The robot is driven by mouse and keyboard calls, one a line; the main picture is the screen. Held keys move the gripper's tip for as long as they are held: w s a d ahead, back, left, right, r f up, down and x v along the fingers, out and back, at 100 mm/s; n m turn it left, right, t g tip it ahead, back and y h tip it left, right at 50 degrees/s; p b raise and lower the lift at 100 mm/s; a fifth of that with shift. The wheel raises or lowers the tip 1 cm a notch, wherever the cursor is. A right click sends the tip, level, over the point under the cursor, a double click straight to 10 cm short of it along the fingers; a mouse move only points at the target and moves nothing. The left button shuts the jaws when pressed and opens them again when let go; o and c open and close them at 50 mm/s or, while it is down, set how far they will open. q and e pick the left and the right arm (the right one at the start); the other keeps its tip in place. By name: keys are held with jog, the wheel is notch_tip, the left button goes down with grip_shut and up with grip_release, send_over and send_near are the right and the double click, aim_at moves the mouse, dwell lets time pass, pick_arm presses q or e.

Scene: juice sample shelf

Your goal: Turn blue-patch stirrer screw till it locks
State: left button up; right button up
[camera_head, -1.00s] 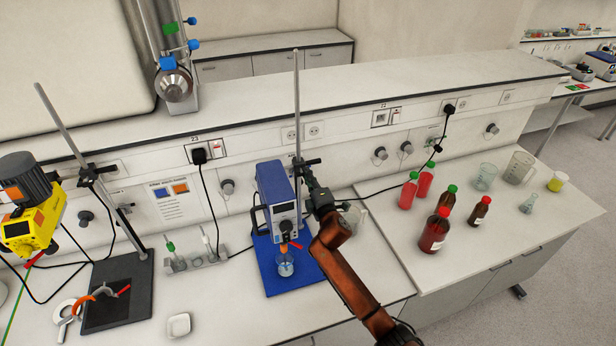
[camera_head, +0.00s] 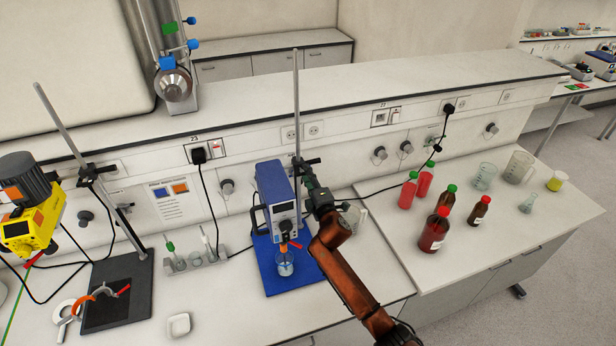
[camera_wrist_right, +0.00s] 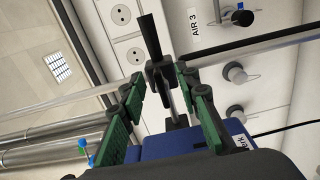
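The blue stirrer (camera_head: 275,190) hangs on an upright metal rod (camera_head: 297,100) above a blue base plate (camera_head: 283,279). A dark clamp (camera_head: 307,162) sits on the rod behind the stirrer's top; it also shows in the right wrist view (camera_wrist_right: 162,72), with a black bar-shaped screw handle (camera_wrist_right: 150,38) standing out from it. My right gripper (camera_head: 309,178) reaches the clamp from the front right. In the right wrist view its green-padded fingers (camera_wrist_right: 160,88) are apart, with the clamp at and just beyond the tips. Contact with the screw cannot be told. My left gripper is not in view.
A yellow stirrer (camera_head: 32,222) hangs at the left on another stand. A wall sign (camera_head: 168,203) carries a blue and an orange patch. Red and brown bottles (camera_head: 434,232) stand on the right bench. Cables run along the wall.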

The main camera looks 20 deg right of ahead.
jog(key=shift+s, duration=0.1)
jog(key=s, duration=1.2)
jog(key=shift+d, duration=0.25)
